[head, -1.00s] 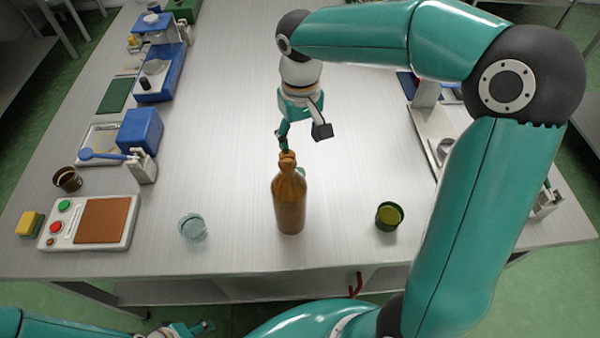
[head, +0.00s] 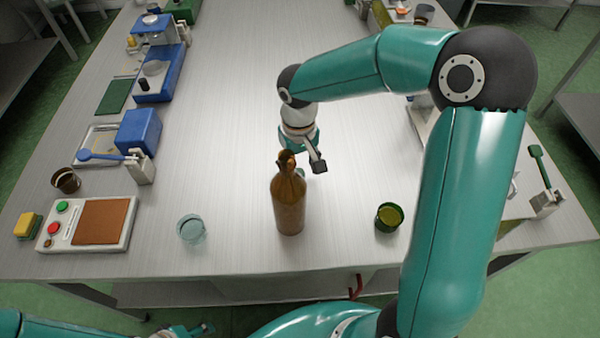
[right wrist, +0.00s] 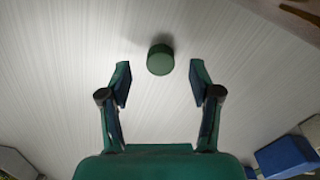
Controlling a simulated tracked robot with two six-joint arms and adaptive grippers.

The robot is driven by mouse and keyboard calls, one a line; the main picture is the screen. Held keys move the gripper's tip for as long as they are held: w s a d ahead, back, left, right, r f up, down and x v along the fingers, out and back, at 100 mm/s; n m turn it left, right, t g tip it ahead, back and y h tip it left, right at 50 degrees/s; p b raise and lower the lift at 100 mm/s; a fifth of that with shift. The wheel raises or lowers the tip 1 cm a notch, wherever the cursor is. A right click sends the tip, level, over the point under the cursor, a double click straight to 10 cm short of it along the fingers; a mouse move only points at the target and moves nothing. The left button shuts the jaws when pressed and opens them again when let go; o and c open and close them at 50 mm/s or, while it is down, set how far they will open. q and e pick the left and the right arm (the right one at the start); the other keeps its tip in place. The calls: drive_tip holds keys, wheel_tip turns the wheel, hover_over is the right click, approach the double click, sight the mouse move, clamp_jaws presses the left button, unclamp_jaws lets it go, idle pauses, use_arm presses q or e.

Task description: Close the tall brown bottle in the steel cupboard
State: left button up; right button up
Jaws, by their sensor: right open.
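The tall brown bottle (head: 288,208) stands upright on the steel table (head: 340,245), near its front edge. Its mouth looks uncapped. My right gripper (head: 304,164) is open behind the bottle, its left finger partly hidden by the bottle neck. In the right wrist view, a small green round cap-like piece (right wrist: 160,60) rests on the table. It lies ahead of the open right fingertips (right wrist: 160,78), between their lines, with no contact seen. The bottle hides this piece in the head view. My left gripper (head: 195,329) shows only partly at the bottom edge, below the table front.
A clear glass (head: 191,229) stands left of the bottle, and a dark green cup (head: 388,217) right of it. A control panel with a brown pad (head: 103,221) lies at the left. A red handle (head: 355,286) sits under the table front. The middle of the table is clear.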

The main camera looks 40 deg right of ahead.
drive_tip(key=shift+f, duration=1.4)
drive_tip(key=c, duration=0.8)
